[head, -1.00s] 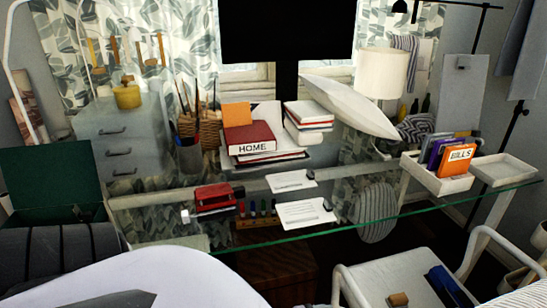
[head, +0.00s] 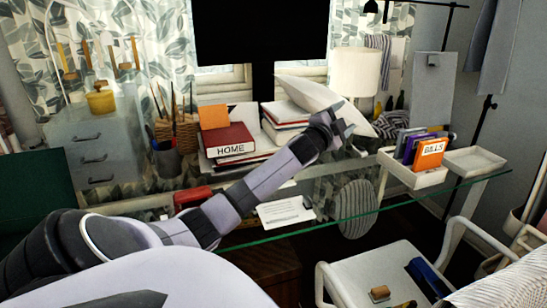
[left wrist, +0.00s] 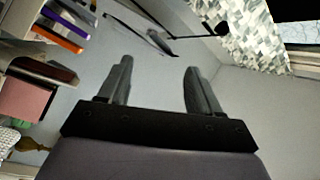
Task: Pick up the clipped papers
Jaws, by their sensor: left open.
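A white sheet of clipped papers (head: 286,213) with a dark clip at its right end lies on the glass desk, below my left forearm in the head view. A second white sheet (head: 288,184) lies behind it, mostly hidden by my arm. My right gripper is not in view.
A red box (head: 193,197) sits left of the papers, partly behind my arm. A white tray (head: 398,171) with colored folders (head: 430,154) stands right. A white chair (head: 385,270) is in front.

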